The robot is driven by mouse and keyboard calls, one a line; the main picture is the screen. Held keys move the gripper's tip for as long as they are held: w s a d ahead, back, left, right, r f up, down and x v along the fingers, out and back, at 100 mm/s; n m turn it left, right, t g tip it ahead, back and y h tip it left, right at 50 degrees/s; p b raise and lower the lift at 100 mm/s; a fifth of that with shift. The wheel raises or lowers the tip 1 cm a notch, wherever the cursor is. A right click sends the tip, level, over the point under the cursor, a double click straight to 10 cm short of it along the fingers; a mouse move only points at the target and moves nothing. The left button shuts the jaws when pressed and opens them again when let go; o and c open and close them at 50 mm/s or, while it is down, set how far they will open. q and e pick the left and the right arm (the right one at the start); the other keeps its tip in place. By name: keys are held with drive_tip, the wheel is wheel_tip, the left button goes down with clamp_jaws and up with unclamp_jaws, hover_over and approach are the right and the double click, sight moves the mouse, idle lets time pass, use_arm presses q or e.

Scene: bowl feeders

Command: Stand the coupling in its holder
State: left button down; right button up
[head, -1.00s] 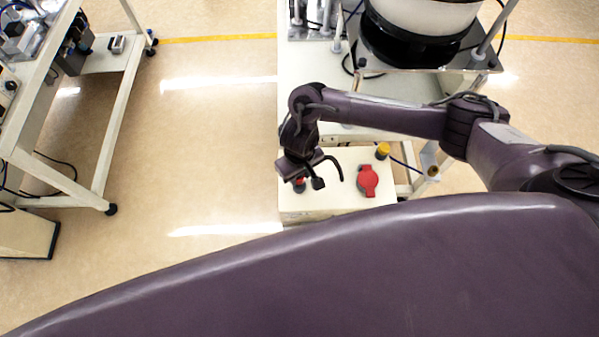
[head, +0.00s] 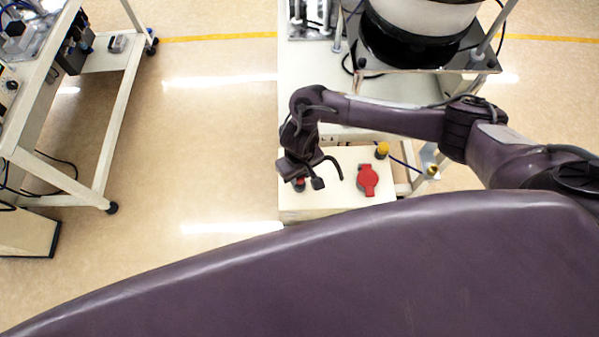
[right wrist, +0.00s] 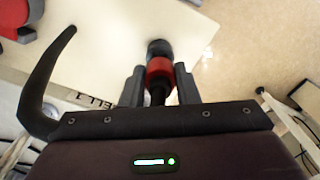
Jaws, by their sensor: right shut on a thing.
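The coupling (right wrist: 160,66) is a short red piece with black ends. It sits between the two fingers of my right gripper (right wrist: 160,76), which is shut on it. In the head view the coupling (head: 299,184) shows only partly under my right gripper (head: 306,174), above the left end of the cream bench top. I cannot tell whether it touches the bench. A red round fixture with tabs (head: 367,180) stands to the right; it may be the holder, but I cannot be sure. My left gripper is not in view.
A yellow-topped knob (head: 382,150) stands behind the red fixture on the cream bench (head: 340,206). A bowl feeder (head: 420,25) stands at the back. A white-framed cart (head: 122,110) is at the left, with open floor between.

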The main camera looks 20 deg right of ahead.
drive_tip(key=shift+f+b, duration=0.4)
drive_tip(key=shift+f, duration=0.75)
idle(0.4)
drive_tip(key=o, duration=1.4)
drive_tip(key=shift+c, duration=0.2)
wheel_tip(320, 180, up, 3)
drive_tip(key=p, duration=0.3)
drive_tip(key=shift+r+p, duration=0.8)
drive_tip(key=shift+r, duration=1.3)
